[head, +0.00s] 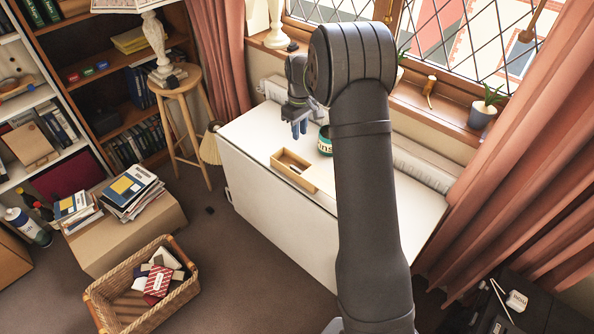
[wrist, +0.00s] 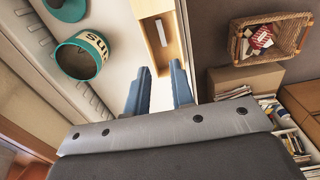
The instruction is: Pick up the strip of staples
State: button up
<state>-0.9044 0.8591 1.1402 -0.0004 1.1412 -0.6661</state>
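A small wooden tray (head: 279,163) lies on the white table top. It also shows at the top of the wrist view (wrist: 176,45). Inside it is a small, thin greyish-white piece (wrist: 161,32) that looks like the strip of staples; in the head view the tray's contents are too small to make out surely. My gripper (head: 299,131) hangs above the table, behind the tray in the head view. In the wrist view its two blue fingers (wrist: 160,68) are apart with nothing between them, and the tray lies beyond their tips.
A tin with a teal rim (head: 325,142) stands near the tray; the wrist view shows it open (wrist: 85,55), beside a teal round piece (wrist: 67,8). A radiator (head: 425,168) runs along the wall behind. The table's front left part (head: 250,150) is bare.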

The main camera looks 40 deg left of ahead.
send_over(298, 169)
jog(key=f, duration=1.1)
jog(key=shift+s+d+f, duration=0.1)
jog(key=shift+d, duration=0.25)
jog(key=shift+a+f, duration=0.2)
jog(key=shift+f, duration=1.3)
jog(key=shift+a+f, duration=0.15)
jog(key=shift+f, duration=1.3)
grip_shut()
